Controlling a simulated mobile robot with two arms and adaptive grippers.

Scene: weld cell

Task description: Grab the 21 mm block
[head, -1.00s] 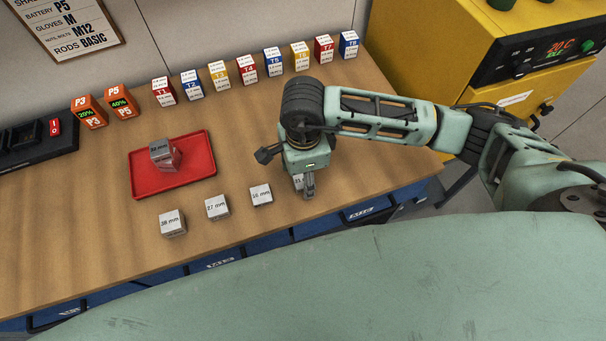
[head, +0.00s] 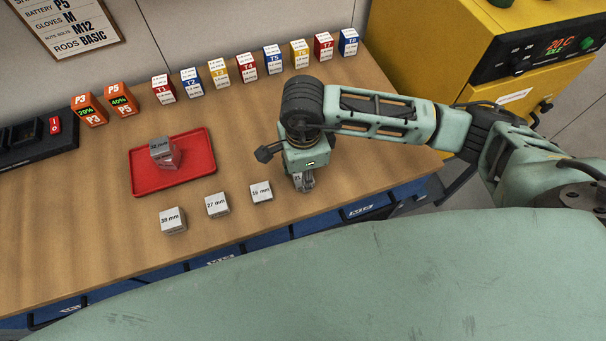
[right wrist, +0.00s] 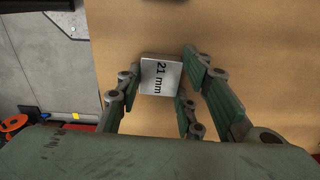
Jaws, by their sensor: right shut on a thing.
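The 21 mm block (right wrist: 160,76) is a small grey metal block with its label facing up in the right wrist view. It sits between the two green fingers of my right gripper (right wrist: 155,92), which is shut on it. In the head view my right gripper (head: 304,184) points down near the front edge of the bench and hides most of the block. I cannot tell whether the block touches the bench. My left gripper is not in view.
To the left stand blocks labelled 16 mm (head: 261,192), 27 mm (head: 217,205) and 38 mm (head: 172,221). Coloured T boxes (head: 246,68) line the back of the wooden bench (head: 80,250).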

